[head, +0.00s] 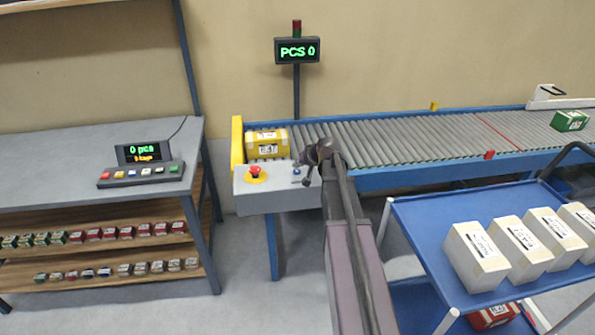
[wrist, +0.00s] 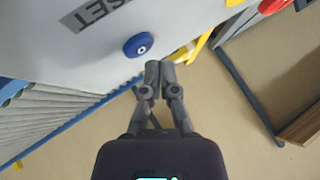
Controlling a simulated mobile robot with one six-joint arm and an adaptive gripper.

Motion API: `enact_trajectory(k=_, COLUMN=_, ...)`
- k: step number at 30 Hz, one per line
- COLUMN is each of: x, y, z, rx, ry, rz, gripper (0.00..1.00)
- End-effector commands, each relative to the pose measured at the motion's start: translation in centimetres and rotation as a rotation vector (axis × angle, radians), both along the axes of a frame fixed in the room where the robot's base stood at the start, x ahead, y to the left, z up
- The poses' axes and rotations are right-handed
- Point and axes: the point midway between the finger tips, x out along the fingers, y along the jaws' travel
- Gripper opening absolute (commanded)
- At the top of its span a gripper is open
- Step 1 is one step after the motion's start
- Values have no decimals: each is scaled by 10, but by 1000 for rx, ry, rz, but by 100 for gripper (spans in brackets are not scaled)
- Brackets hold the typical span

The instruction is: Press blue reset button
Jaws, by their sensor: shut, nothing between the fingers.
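The blue reset button (head: 296,171) is a small round knob on the grey control panel (head: 262,203) at the near end of the conveyor. In the wrist view the blue button (wrist: 138,45) shows whole, beside upside-down lettering ending in "SET". My gripper (head: 306,182) is beside the button in the head view, just to its right, over the panel's right part. In the wrist view my gripper's fingertips (wrist: 160,66) are together, empty, just below and right of the button. A small gap shows there; I cannot tell the fingertips' height above the panel.
A red emergency stop (head: 255,170) on a yellow base sits left on the panel. A yellow box (head: 266,145) lies on the rollers behind it. A blue cart (head: 420,215) with white boxes stands at the right. A sign (head: 297,51) reads "PCS 0".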

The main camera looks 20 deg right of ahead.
Motion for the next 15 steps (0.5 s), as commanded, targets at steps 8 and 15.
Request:
enact_trajectory(k=8, x=0, y=0, z=5, rx=0, ry=0, rz=0, gripper=0)
enact_trajectory(k=15, x=0, y=0, z=22, rx=0, ry=0, rz=0, gripper=0)
